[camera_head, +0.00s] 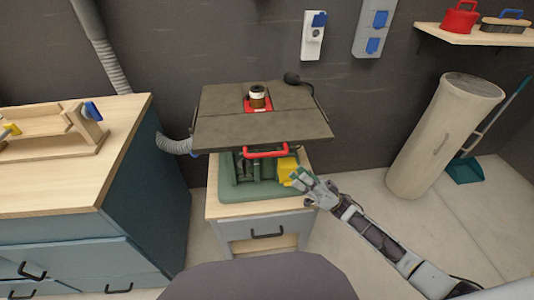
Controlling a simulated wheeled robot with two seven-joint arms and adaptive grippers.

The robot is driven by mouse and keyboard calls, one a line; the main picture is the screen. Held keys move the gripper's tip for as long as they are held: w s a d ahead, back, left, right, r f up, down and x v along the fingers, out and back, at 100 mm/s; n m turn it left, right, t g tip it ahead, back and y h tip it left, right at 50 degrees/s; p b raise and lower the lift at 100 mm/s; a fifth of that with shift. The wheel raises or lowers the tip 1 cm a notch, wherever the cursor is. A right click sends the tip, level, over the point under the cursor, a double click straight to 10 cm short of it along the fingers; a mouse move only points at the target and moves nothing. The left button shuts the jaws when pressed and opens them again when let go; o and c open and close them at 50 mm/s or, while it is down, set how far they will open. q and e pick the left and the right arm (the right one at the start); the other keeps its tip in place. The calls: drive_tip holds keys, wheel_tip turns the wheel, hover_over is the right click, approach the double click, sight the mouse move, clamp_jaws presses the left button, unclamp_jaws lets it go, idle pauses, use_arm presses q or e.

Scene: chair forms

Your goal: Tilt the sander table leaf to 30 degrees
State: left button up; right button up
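The sander has a flat dark grey table leaf (220,104) with a red insert and a brown-and-white spindle (257,96) in its middle. The leaf looks about level; its exact angle cannot be read. A red handle (265,152) shows at its front edge, above a green base (235,188). A yellow part (287,167) sits at the base's right side. My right gripper (300,181) is beside this yellow part, below the leaf's front right corner. Its fingers overlap the yellow part in the picture; contact and finger opening are unclear. My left gripper is not visible.
The sander stands on a small wooden-topped cabinet (225,212) with a drawer. A blue workbench (155,205) is close on the left, with a grey hose (174,145) between. A beige cylinder (440,140) stands at the right. Floor on the right is mostly clear.

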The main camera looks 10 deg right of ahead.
sight(268, 154)
drive_tip(key=p+x, duration=0.1)
drive_tip(key=x, duration=1.2)
drive_tip(key=shift+a+r, duration=0.25)
drive_tip(key=shift+a, duration=0.1)
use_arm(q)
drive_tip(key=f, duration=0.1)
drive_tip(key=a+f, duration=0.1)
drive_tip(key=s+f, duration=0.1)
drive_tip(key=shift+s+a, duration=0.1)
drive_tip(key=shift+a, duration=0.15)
use_arm(e)
drive_tip(key=shift+w, duration=0.1)
drive_tip(key=c, duration=0.5)
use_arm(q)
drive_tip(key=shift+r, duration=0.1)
use_arm(e)
clamp_jaws()
